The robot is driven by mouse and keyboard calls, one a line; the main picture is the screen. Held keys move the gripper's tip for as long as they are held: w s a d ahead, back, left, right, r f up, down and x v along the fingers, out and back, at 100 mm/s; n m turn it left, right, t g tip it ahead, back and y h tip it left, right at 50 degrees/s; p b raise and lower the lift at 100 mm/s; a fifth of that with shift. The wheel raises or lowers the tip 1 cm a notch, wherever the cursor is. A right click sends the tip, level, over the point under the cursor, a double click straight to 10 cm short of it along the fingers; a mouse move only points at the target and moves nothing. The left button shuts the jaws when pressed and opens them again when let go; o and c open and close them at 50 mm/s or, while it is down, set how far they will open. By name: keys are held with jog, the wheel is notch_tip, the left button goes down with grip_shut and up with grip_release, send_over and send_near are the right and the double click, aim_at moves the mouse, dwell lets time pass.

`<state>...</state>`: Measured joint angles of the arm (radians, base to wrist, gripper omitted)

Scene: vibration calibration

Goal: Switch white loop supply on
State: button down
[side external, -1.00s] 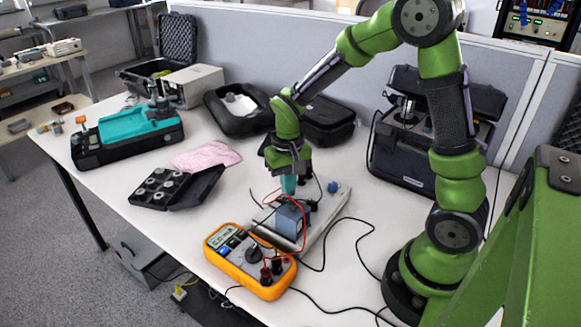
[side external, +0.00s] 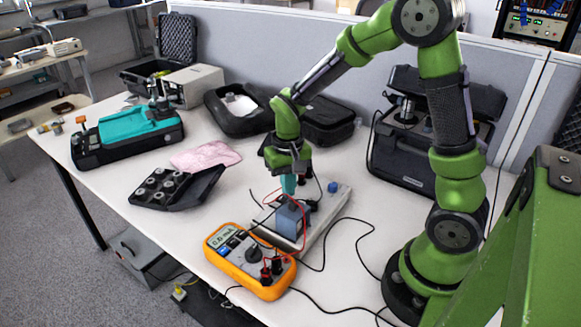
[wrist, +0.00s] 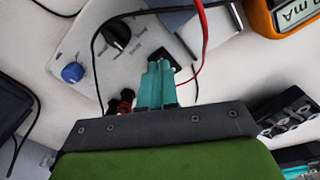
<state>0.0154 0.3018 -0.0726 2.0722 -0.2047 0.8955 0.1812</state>
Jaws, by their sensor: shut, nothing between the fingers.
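The white loop supply (side external: 325,212) is a flat white box on the table, with a blue knob (side external: 333,187). In the wrist view its panel (wrist: 68,45) shows the blue knob (wrist: 72,72), a black knob (wrist: 116,36) and a small black switch (wrist: 172,62). My gripper (side external: 289,187) points down over the supply, its teal fingers together and empty. In the wrist view the fingertips (wrist: 158,68) are at the switch and cover part of it. I cannot tell whether they touch it or which way it is set.
A blue-grey block (side external: 290,221) stands at the supply's near end, with red and black leads around it. An orange multimeter (side external: 222,261) lies in front. A black case (side external: 410,167) stands behind right. Pink cloth (side external: 205,156) and an open black tray (side external: 207,190) lie left.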

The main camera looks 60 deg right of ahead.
jog(key=shift+f, duration=0.9)
dwell(0.5)
jog(key=shift+r, duration=3.55)
jog(key=shift+s+a+f, duration=0.15)
jog(key=shift+s+f, duration=0.1)
jog(key=s+a+r+n+t+y, duration=0.1)
jog(key=s+a+r+t, duration=0.2)
jog(key=s+r, duration=0.2)
jog(key=s+a+r+n+t+y, duration=0.1)
jog(key=s+a+r+t, duration=0.1)
jog(key=s+r+t, duration=0.2)
notch_tip(320, 180, up, 4)
jog(key=shift+s+a+f, duration=0.15)
jog(key=shift+s+a, duration=0.25)
jog(key=shift+s, duration=0.75)
